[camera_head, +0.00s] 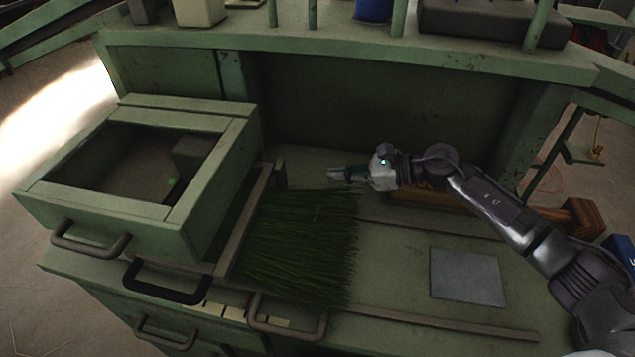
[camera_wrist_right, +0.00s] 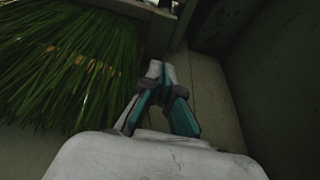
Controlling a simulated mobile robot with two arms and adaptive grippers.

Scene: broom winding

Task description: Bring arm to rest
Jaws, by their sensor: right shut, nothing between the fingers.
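A bundle of green broom bristles (camera_head: 300,240) lies on the green workbench, left of centre in the head view. It also fills the upper left of the right wrist view (camera_wrist_right: 65,60). My right gripper (camera_head: 335,174) is just beyond the far edge of the bristles, pointing left. In the right wrist view its fingertips (camera_wrist_right: 155,70) are together with nothing between them, and the bristles lie beside them. My right arm reaches in from the right edge. My left gripper is not in the head view.
A green box frame (camera_head: 215,185) with handles stands on the left. A wooden mallet-like tool (camera_head: 583,218) lies behind my right arm. A flat grey plate (camera_head: 467,277) lies on the right of the bench. A raised shelf (camera_head: 330,42) runs along the back.

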